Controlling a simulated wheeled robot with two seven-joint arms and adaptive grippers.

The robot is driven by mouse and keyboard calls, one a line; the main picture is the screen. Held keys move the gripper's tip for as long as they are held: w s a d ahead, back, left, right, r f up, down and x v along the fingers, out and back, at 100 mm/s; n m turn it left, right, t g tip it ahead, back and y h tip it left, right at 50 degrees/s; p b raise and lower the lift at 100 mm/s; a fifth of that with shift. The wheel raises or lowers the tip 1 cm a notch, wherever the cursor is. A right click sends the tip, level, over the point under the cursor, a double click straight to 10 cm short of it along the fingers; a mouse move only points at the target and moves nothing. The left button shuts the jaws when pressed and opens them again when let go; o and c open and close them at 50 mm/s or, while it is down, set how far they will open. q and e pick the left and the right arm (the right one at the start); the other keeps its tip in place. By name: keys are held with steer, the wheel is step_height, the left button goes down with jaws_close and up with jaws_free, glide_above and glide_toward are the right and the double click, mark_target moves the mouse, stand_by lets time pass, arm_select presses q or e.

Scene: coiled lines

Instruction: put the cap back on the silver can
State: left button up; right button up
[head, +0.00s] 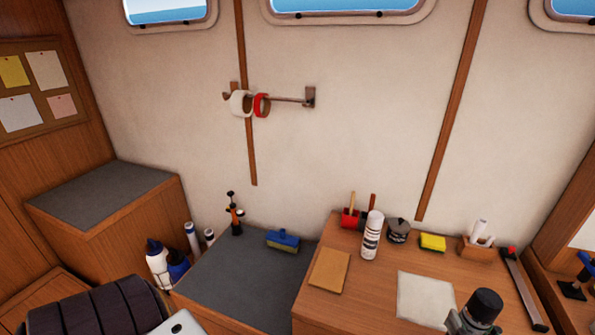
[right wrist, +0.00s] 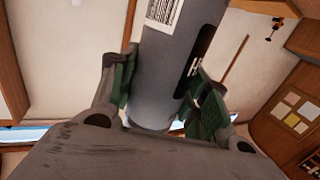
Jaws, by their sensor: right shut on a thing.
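My right gripper (head: 468,322) is at the bottom right of the head view, above the front of the wooden desk. In the right wrist view its green-padded fingers (right wrist: 160,90) are shut on a grey, silver-looking can (right wrist: 178,60) with a barcode and a black label. In the head view the held can shows a dark, cap-like end (head: 486,303) above the fingers. I cannot tell whether this is a separate cap. I cannot make out a loose cap elsewhere. My left gripper is not in view.
The desk (head: 375,300) holds a white can (head: 371,236), a dark round pot (head: 397,231), a yellow sponge (head: 432,243), a wooden holder (head: 478,249), a tan board (head: 329,270) and a pale cloth (head: 426,299).

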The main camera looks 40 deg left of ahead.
steer(key=shift+r, duration=0.15)
stand_by(0.4)
steer(key=w+d+r+m+t+h+b, duration=0.1)
steer(key=w+d+r+h+b, duration=0.15)
steer(key=w+r+b, duration=0.7)
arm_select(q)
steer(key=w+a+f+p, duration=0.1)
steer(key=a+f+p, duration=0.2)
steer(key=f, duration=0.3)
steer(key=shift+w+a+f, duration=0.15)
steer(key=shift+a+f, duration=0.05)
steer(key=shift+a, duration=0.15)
arm_select(e)
steer(key=w+d+f+m+t+h, duration=0.2)
steer(key=w+d+f+m+h, duration=0.2)
steer(key=w+d, duration=0.8)
steer(key=shift+w+d+m+t+h, duration=0.4)
steer(key=shift+d+m+h, duration=0.2)
steer(key=shift+h, duration=0.35)
steer(key=shift+f, duration=0.1)
